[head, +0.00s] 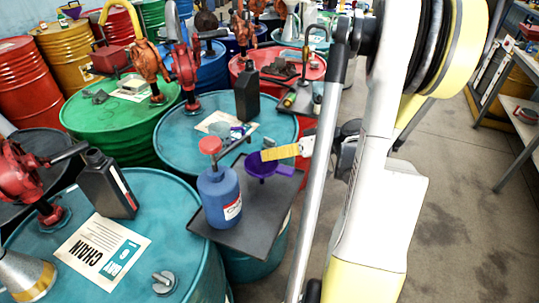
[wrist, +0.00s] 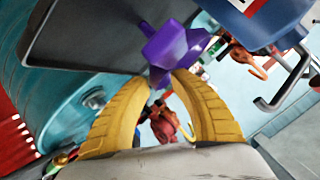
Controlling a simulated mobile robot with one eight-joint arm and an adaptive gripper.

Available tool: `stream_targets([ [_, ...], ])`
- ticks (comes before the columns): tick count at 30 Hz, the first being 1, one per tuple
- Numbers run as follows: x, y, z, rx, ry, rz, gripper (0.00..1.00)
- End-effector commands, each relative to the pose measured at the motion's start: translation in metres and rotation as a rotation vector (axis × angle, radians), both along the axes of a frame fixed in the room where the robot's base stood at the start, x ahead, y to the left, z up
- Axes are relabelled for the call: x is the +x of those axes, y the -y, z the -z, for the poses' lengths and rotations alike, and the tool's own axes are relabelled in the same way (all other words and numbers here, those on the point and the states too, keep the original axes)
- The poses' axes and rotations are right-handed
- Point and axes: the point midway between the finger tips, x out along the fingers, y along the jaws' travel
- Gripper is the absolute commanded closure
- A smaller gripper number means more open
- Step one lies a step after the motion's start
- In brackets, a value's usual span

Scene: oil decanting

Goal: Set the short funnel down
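The short funnel (head: 261,168) is purple, with its bowl facing up and a tab on its right side. It is over the right part of a dark grey tray (head: 246,232); I cannot tell whether it touches the tray. My gripper (head: 265,155) comes in from the right, with one yellow finger showing at the funnel's bowl. In the wrist view, my gripper's fingers (wrist: 166,78) bow and close in on a lower part of the purple funnel (wrist: 178,48).
A blue bottle with a red cap (head: 220,197) stands on the tray, left of the funnel. A black bottle (head: 247,93) stands behind on a teal drum (head: 181,142). Another black bottle (head: 106,184) stands on the front-left drum. The tray's front-right area is bare.

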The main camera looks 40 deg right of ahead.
Motion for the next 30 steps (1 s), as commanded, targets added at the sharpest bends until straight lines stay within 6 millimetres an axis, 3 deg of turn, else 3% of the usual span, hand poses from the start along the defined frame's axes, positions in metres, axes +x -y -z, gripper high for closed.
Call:
stream_targets([
  [9, -0.055, 0.033, -0.035, 0.000, 0.000, 0.007, 0.73],
  [15, -0.080, 0.047, -0.049, 0.001, 0.000, 0.003, 0.73],
  [30, -0.088, 0.051, -0.052, 0.000, 0.000, 0.002, 0.73],
])
